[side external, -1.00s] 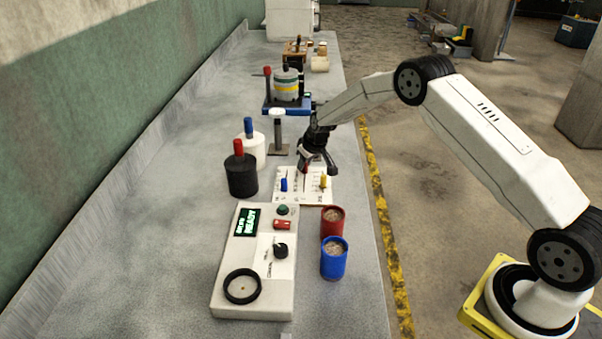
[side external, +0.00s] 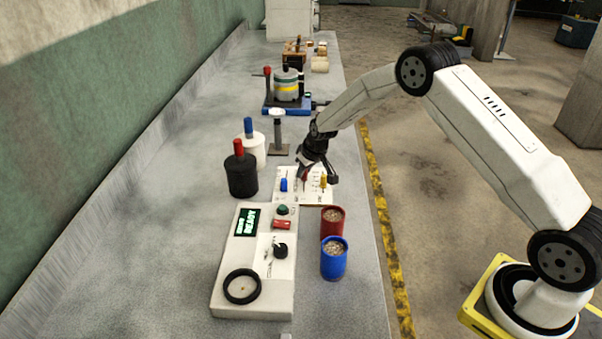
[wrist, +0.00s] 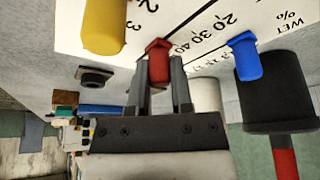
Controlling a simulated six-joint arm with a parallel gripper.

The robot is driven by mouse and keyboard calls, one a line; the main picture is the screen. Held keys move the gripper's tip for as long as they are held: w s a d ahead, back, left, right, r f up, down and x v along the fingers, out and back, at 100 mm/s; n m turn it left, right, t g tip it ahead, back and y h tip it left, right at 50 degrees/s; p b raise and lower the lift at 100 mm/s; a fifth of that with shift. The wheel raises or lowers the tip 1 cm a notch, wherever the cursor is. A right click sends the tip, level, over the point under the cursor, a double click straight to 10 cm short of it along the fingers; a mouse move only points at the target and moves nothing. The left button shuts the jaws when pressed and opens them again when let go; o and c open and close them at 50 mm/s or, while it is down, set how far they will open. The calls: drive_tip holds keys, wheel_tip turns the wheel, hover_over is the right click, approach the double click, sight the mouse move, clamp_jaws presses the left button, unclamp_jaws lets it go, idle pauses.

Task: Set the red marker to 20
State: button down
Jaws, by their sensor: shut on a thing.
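The red marker (side external: 304,180) stands upright on the white scale board (side external: 316,199), between the blue marker (side external: 284,185) and the yellow marker (side external: 323,181). My gripper (side external: 307,172) reaches down over the board. In the wrist view the fingers of my gripper (wrist: 160,80) are shut on the red marker (wrist: 157,60), one on each side. The printed 20, 30 and 40 lie between the red marker and the blue marker (wrist: 245,58). The yellow marker (wrist: 104,25) is at the left. I cannot tell exactly which number the red marker is at.
A control panel (side external: 228,285) with display and dial stands in front. Red (side external: 332,222) and blue (side external: 333,258) grain cups stand right of it. A black bottle (side external: 242,177) and white bottle (side external: 255,152) stand left of the board. The table's left side is clear.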

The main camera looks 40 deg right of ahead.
sight(300, 189)
drive_tip(key=shift+s+a, duration=2)
drive_tip(key=shift+a, duration=0.05)
drive_tip(key=c, duration=0.5)
unclamp_jaws()
drive_tip(key=shift+r, duration=0.15)
drive_tip(key=shift+s+r, duration=0.2)
drive_tip(key=shift+r, duration=0.25)
drive_tip(key=v, duration=0.6)
drive_tip(key=shift+s+r, duration=0.2)
drive_tip(key=shift+s, duration=0.05)
